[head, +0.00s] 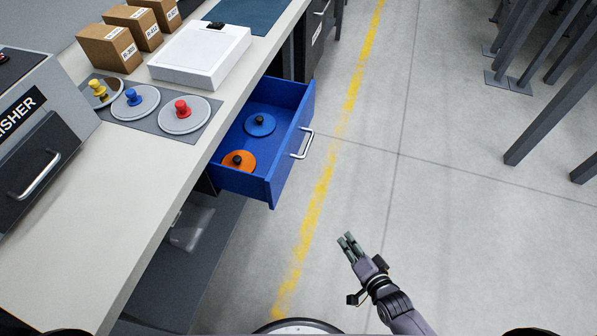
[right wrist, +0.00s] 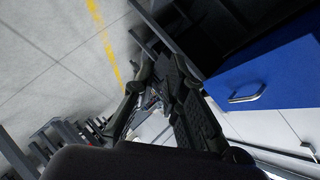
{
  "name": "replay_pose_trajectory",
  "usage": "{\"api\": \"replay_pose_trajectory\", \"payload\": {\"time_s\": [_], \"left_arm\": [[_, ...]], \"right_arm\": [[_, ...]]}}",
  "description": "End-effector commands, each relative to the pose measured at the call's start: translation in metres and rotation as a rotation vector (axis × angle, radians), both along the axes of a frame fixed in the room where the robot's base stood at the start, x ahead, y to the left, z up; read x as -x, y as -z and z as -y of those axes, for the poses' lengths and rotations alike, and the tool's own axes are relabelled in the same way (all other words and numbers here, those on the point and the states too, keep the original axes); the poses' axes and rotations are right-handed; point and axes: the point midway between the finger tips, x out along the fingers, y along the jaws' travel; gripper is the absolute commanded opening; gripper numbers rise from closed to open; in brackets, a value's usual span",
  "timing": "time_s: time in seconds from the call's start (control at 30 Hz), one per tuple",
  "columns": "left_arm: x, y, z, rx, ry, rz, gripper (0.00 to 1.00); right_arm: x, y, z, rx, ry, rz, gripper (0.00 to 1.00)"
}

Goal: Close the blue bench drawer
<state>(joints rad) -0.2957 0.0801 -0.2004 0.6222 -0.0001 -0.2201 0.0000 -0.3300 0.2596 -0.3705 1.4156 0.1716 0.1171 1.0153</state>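The blue bench drawer (head: 287,165) is pulled out from under the bench top, its front panel and silver handle (head: 303,143) facing right. A blue disc with a dark knob (head: 260,123) and an orange disc with a dark knob (head: 238,160) lie in it. In the right wrist view the drawer's blue front (right wrist: 275,72) and handle (right wrist: 247,96) show at right, beside the fingers. My left gripper is not in view.
The bench top (head: 140,175) holds cardboard boxes (head: 108,47), a white case (head: 200,58), a mat with knobbed discs and a grey machine (head: 40,140). Grey posts (head: 550,110) stand at upper right. The floor right of the drawer is clear, with a yellow line (head: 322,185).

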Motion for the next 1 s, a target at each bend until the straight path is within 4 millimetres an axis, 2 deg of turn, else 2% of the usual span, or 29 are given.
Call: {"api": "replay_pose_trajectory", "payload": {"time_s": [0.03,0.13,0.2,0.3,0.4,0.57,0.9,1.0], "left_arm": [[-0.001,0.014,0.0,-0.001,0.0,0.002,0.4],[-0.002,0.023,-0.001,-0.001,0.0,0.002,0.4],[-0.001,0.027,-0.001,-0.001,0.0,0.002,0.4],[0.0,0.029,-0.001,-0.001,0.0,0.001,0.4],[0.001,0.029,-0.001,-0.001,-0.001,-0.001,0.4],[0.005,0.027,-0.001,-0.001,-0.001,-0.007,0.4],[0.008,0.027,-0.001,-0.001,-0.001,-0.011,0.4],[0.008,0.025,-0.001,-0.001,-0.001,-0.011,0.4]], "right_arm": [[-0.013,-0.027,-0.014,-0.129,0.012,0.06,0.07],[-0.026,-0.086,-0.036,-0.369,0.023,0.134,0.0],[-0.029,-0.117,-0.046,-0.493,0.018,0.162,0.0],[-0.03,-0.144,-0.053,-0.601,0.011,0.182,0.0],[-0.033,-0.154,-0.057,-0.639,0.008,0.188,0.0],[-0.051,-0.155,-0.066,-0.642,0.009,0.188,0.0],[-0.115,-0.155,-0.099,-0.639,0.009,0.188,0.0],[-0.124,-0.155,-0.113,-0.641,0.01,0.185,0.0]]}}
